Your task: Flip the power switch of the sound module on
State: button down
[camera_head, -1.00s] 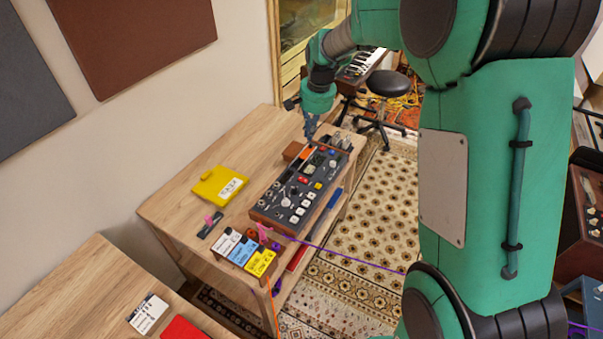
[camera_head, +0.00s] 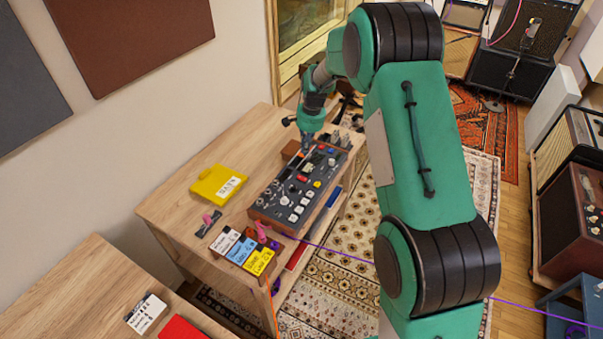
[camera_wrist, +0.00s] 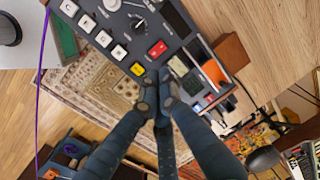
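The sound module (camera_head: 262,206) is a dark panel with wooden ends, knobs and buttons, lying on the wooden table. In the wrist view, the module (camera_wrist: 118,28) fills the upper middle. A red switch (camera_wrist: 157,48) sits on its panel beside a yellow button (camera_wrist: 137,69); I cannot tell whether the switch is on or off. The red switch also shows in the head view (camera_head: 303,178). My gripper (camera_wrist: 158,88) points at the module near these two, with its fingertips close together and nothing visible between them. In the head view, my gripper (camera_head: 307,143) is over the module's far end.
A yellow case (camera_head: 217,184) lies left of the module on the table (camera_head: 175,208). Several labelled small boxes (camera_head: 243,250) stand at its near end. A purple cable (camera_head: 330,250) runs off to the right. A small wooden block (camera_wrist: 231,52) is beside the module.

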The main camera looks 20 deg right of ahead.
aim_at(301, 177)
jog(key=shift+f, duration=0.1)
jog(key=f+b, duration=0.1)
jog(key=f, duration=0.3)
jog(key=f+b, duration=0.1)
jog(key=f, duration=0.4)
jog(key=w+a+f+b, duration=0.1)
jog(key=f, duration=0.3)
jog(key=shift+w+a+f, duration=0.1)
jog(key=shift+f, duration=0.2)
jog(key=shift+f, duration=0.1)
